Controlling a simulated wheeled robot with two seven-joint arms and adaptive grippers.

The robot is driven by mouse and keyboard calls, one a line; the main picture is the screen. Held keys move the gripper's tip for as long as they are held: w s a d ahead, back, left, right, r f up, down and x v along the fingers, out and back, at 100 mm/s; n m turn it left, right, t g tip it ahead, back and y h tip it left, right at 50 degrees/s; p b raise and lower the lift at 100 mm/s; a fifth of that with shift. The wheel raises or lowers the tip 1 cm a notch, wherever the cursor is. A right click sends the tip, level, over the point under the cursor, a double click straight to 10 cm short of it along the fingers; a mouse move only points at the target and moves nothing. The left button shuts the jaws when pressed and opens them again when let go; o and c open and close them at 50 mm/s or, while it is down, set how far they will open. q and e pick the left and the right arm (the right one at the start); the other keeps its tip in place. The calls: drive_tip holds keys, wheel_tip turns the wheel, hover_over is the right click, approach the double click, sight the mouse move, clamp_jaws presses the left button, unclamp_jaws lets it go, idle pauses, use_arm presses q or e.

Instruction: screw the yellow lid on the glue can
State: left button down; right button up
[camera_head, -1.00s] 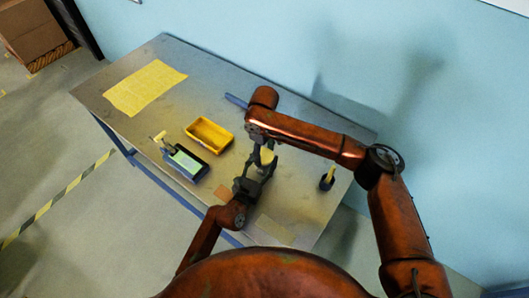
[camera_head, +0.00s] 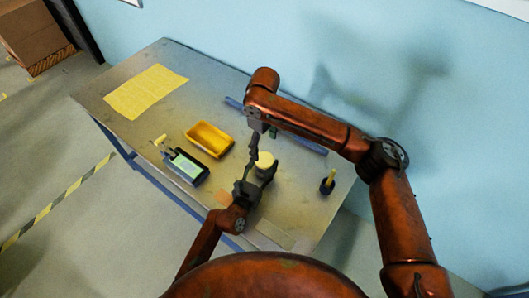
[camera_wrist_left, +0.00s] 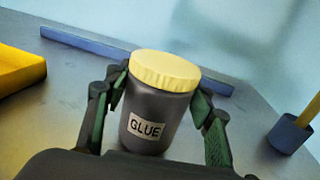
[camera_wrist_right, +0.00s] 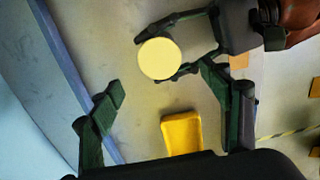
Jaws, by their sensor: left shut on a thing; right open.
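The glue can (camera_wrist_left: 153,118) is a dark grey can labelled GLUE. It stands upright, and my left gripper (camera_wrist_left: 160,105) is shut around its sides. The yellow lid (camera_wrist_left: 165,70) sits on top of the can and looks level; how tightly it is seated I cannot tell. In the head view the lid (camera_head: 265,159) shows at my left gripper (camera_head: 256,177). My right gripper (camera_wrist_right: 165,105) is open and empty. In the right wrist view the lid (camera_wrist_right: 159,58) lies beyond its fingertips, apart from them.
A yellow bin (camera_head: 210,139) and a dark device with a pale green face (camera_head: 186,166) are on the table's left part. A yellow sheet (camera_head: 146,91) lies at the far left. A blue bar (camera_head: 300,141) lies behind. A blue cup (camera_head: 327,186) holding a yellow stick stands right.

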drive_tip(key=shift+r, duration=2.1)
use_arm(q)
drive_tip(key=c, duration=0.8)
unclamp_jaws()
drive_tip(key=v, duration=1.2)
use_arm(e)
drive_tip(key=shift+d, duration=0.1)
